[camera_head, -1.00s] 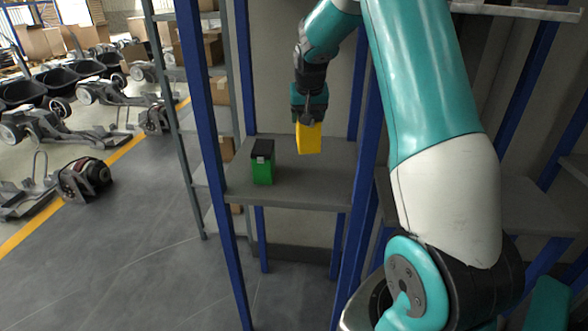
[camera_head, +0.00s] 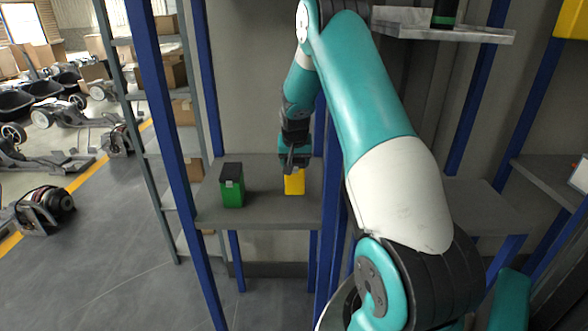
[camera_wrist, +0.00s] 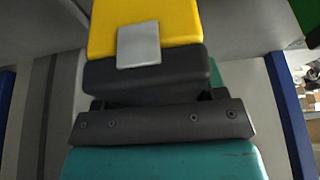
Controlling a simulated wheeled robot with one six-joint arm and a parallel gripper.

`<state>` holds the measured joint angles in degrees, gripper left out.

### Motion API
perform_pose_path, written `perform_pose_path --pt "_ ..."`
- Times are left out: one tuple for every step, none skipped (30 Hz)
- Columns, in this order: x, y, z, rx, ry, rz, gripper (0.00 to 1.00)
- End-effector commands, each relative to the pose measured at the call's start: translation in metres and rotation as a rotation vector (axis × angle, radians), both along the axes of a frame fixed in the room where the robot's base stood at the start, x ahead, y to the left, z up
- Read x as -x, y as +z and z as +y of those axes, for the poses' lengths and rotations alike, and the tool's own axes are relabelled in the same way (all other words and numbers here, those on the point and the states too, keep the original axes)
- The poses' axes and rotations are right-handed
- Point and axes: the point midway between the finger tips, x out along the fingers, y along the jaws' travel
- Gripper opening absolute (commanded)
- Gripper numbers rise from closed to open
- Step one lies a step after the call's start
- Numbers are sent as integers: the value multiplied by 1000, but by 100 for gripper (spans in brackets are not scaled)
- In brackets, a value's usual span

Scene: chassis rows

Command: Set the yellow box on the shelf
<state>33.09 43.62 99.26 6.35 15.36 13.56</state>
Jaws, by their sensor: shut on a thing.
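The yellow box (camera_head: 294,184) is at the right part of the grey shelf (camera_head: 262,213) in the head view, upright and low over the shelf surface. Whether its base touches the shelf I cannot tell for sure. My gripper (camera_head: 294,166) is above it and shut on its top. The fingertips are largely hidden there.
A green box with a black top (camera_head: 232,186) stands on the same shelf, left of the yellow box with a gap between. Blue uprights (camera_head: 166,130) frame the shelf. A higher light shelf (camera_head: 440,30) is at upper right, with a dark and green object (camera_head: 444,12) on it.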

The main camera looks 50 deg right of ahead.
Motion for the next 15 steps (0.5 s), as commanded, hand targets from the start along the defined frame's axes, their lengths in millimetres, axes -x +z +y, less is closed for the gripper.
perform_pose_path --pt "0 -3 0 1 0 -1 28" --pt "0 -5 0 2 0 -1 28" --pt "-1 -7 0 2 0 -1 28" --pt "0 -10 0 1 0 -1 28" --pt "0 -13 0 0 0 0 28" --pt "0 -19 0 -1 0 1 28" --pt "0 -24 0 -2 0 1 28" --pt "0 -28 0 -2 0 1 28" --pt "0 -34 0 -1 0 1 28" --pt "0 -37 0 -1 0 1 28" --pt "0 -41 0 -1 -1 0 28" --pt "0 -43 0 1 -1 -1 28" --pt "0 -45 0 1 -1 -2 28" --pt "0 -45 0 1 -1 -3 28" --pt "0 -46 0 1 -1 -3 28"
